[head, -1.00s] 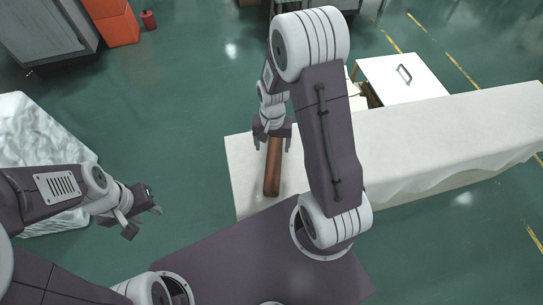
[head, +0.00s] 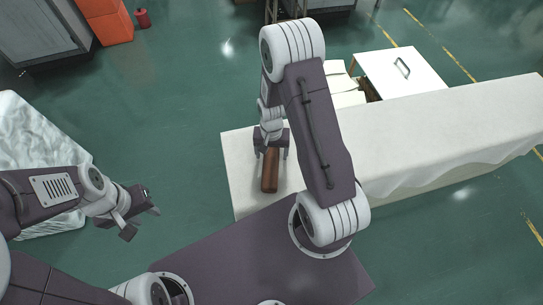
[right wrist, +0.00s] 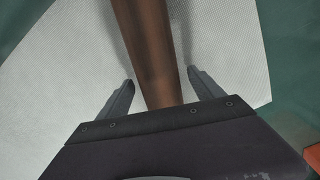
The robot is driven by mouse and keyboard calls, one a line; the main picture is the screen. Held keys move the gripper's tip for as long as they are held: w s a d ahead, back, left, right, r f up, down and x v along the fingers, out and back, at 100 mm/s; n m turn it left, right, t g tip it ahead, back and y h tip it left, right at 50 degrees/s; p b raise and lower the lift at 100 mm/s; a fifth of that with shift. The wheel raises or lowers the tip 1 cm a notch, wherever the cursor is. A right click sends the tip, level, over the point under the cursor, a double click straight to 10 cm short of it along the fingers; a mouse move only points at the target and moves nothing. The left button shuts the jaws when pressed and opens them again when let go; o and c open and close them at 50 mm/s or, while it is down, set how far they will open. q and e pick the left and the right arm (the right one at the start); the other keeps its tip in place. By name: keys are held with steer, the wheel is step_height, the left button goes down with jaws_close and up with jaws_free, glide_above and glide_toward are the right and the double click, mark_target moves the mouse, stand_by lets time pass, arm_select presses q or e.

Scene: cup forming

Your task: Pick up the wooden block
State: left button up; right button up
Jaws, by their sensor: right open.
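The wooden block (head: 270,174) is a long brown piece lying on the white-covered table (head: 240,160), near its left end. In the right wrist view the block (right wrist: 150,50) runs from the top edge down between the fingers. My right gripper (head: 271,155) is over the block's far end, with a finger on each side. In the right wrist view the right gripper (right wrist: 160,90) is open, with a gap between each finger and the block. My left gripper (head: 142,219) is off to the left over the floor, empty, with its fingers apart.
The table stretches clear to the right. A white wrapped stack (head: 40,140) stands at the far left.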

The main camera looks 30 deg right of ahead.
mark_target(273, 154)
jaws_close()
steer(key=shift+w+r, duration=0.1)
steer(key=shift+r, duration=0.5)
steer(key=r, duration=0.2)
steer(key=s+r+p, duration=0.1)
steer(key=shift+d+r, duration=0.2)
steer(key=shift+r, duration=0.15)
steer(key=s+d+r+p, duration=0.2)
steer(key=s+d+r, duration=0.2)
steer(key=s, duration=0.5)
step_height(273, 154, up, 2)
steer(key=shift+s+d+r, duration=0.1)
steer(key=shift+s+d, duration=0.05)
steer(key=shift+s, duration=0.2)
